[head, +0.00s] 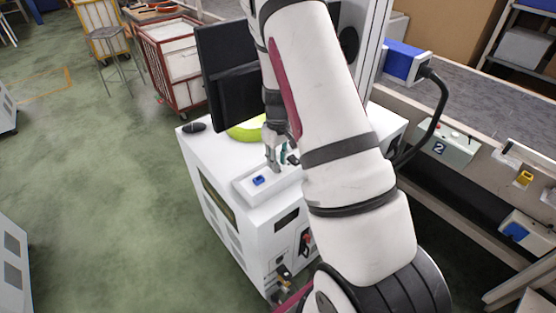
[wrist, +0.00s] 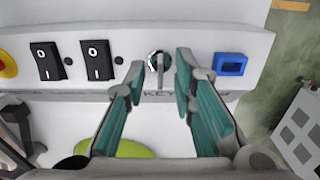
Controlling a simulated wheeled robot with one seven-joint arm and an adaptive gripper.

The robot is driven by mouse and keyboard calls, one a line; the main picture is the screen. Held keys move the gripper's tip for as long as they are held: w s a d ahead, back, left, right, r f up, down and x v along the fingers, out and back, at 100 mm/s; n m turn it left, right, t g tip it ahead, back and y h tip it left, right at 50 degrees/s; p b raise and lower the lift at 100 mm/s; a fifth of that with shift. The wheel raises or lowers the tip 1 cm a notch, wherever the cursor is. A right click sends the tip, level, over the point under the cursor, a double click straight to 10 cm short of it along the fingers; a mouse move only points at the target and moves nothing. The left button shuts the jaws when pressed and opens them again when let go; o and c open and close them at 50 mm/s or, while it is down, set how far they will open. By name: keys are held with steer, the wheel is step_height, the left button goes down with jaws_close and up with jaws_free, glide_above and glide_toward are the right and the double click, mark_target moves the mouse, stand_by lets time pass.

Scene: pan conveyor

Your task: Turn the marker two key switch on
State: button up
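A silver key switch (wrist: 152,62) sits on the white panel (wrist: 200,40) in the wrist view, its narrow key standing lengthwise in the picture. My gripper (wrist: 160,72) is open, with one green-padded finger on each side of the key and a gap to it on both sides. The lettering below the switch is partly hidden by the fingers. In the head view my gripper (head: 273,160) is low over the white cabinet's panel, and my arm hides the key switch. A marker "2" (head: 440,148) shows on a pale control box (head: 455,157) at the conveyor's side. I see no marker number by the key switch.
Two black rocker switches (wrist: 97,60) and a red-yellow button (wrist: 6,66) lie left of the key; a blue socket (wrist: 230,64) lies right. A monitor (head: 222,70) and a yellow-green object (head: 243,132) stand on the cabinet. The conveyor (head: 480,95) is at right.

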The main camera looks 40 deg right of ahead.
jaws_close()
steer(key=shift+m, duration=0.4)
steer(key=m+b, duration=0.1)
steer(key=m, duration=0.4)
steer(key=shift+m+b, duration=0.3)
steer(key=shift+b, duration=0.05)
steer(key=m+b, duration=0.1)
steer(key=m, duration=0.3)
steer(key=shift+f, duration=0.1)
steer(key=shift+m, duration=2.8)
